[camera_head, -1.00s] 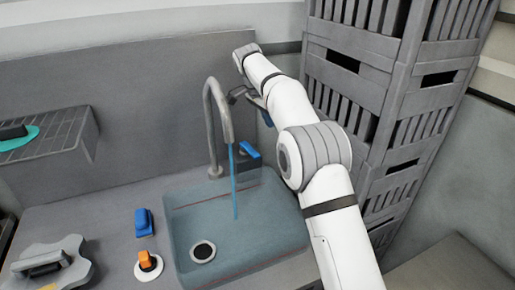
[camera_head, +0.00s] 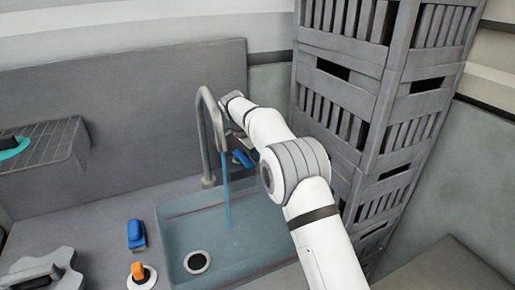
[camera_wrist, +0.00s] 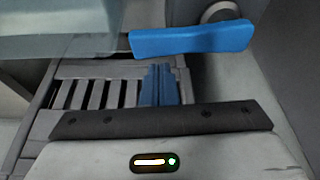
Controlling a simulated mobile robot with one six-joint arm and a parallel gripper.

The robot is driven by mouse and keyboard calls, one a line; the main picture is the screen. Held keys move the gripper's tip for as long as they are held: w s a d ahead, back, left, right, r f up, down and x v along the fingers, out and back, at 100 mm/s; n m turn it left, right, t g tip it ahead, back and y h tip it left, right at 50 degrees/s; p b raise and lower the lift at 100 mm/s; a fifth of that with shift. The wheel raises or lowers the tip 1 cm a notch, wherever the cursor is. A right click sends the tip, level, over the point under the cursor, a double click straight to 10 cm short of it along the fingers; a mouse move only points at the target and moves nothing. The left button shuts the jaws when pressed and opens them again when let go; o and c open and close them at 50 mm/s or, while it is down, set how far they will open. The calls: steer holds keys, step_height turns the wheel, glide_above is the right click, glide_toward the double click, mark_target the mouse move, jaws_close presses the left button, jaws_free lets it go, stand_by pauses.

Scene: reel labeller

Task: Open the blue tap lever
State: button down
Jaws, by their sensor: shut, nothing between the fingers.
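The blue tap lever (camera_head: 242,158) shows beside the grey curved tap (camera_head: 205,125), behind the sink, partly covered by my arm. A blue stream (camera_head: 226,190) runs from the spout into the sink. In the wrist view the lever (camera_wrist: 192,40) lies crosswise near the top, attached to a round grey fitting at its right end. My gripper (camera_wrist: 158,70) is shut and empty, its blue fingertips just below the lever in that view. I cannot tell whether they touch it. In the head view my gripper is mostly hidden by the arm.
The sink (camera_head: 245,240) is in front of the tap. Stacked grey crates (camera_head: 385,110) stand close to the right of my arm. A blue object (camera_head: 136,234) and an orange knob (camera_head: 139,271) are left of the sink. A wire rack (camera_head: 50,148) is farther left.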

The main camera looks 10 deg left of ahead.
steer(key=shift+s+a+f, duration=0.1)
steer(key=shift+s+a, duration=0.05)
steer(key=shift+a, duration=0.1)
steer(key=shift+s+a, duration=0.2)
steer(key=shift+s, duration=0.2)
steer(key=shift+w+d, duration=0.15)
